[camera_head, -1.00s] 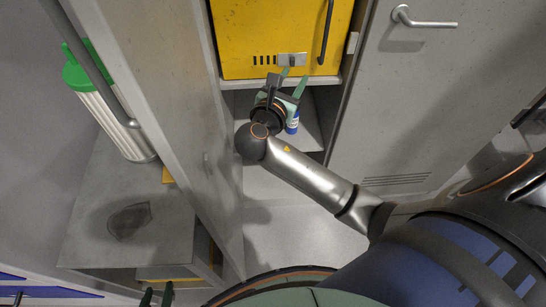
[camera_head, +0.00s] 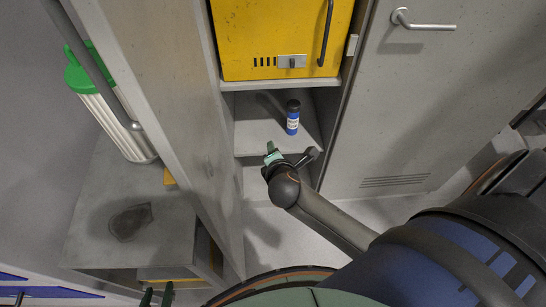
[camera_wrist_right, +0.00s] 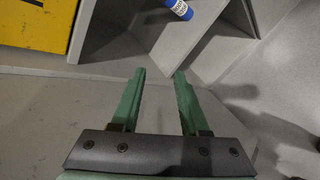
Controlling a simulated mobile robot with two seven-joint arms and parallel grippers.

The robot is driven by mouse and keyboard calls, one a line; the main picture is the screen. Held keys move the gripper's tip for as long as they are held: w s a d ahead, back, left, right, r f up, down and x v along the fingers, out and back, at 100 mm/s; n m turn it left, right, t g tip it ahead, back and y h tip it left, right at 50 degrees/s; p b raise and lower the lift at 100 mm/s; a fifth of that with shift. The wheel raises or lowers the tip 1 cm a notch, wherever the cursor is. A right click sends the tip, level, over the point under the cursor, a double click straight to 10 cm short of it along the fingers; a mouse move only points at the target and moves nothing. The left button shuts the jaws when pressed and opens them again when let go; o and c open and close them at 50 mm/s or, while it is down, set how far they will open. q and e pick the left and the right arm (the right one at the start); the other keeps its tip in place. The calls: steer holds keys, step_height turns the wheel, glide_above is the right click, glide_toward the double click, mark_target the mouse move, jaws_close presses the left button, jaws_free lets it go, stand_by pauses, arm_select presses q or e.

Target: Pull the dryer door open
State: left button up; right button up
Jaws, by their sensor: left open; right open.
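The yellow dryer door (camera_head: 285,30) is at the top of the head view and looks shut. It has a dark upright handle (camera_head: 327,38) near its right edge and a small metal latch plate (camera_head: 291,62) at the bottom. In the right wrist view, part of a yellow panel (camera_wrist_right: 32,22) shows at the upper left. My right gripper (camera_head: 273,154) is below the door, in front of the open shelf space, apart from both. The right wrist view shows its green fingers (camera_wrist_right: 160,76) apart and empty. My left gripper (camera_head: 157,295) shows only its fingertips at the bottom left, open.
A blue bottle with a black cap (camera_head: 292,120) stands on the shelf under the door; its blue part shows in the right wrist view (camera_wrist_right: 179,9). A grey door (camera_head: 410,110) with a lever handle is on the right. A grey side panel (camera_head: 165,110) stands left.

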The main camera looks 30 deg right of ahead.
steer(key=s+a+f+m+y, duration=0.3)
steer(key=s+a+f+m, duration=0.1)
steer(key=s+f+m, duration=0.1)
steer(key=shift+s+f+m+g+y, duration=0.3)
steer(key=shift+s+f, duration=0.05)
steer(key=shift+s, duration=0.2)
steer(key=shift+a, duration=0.1)
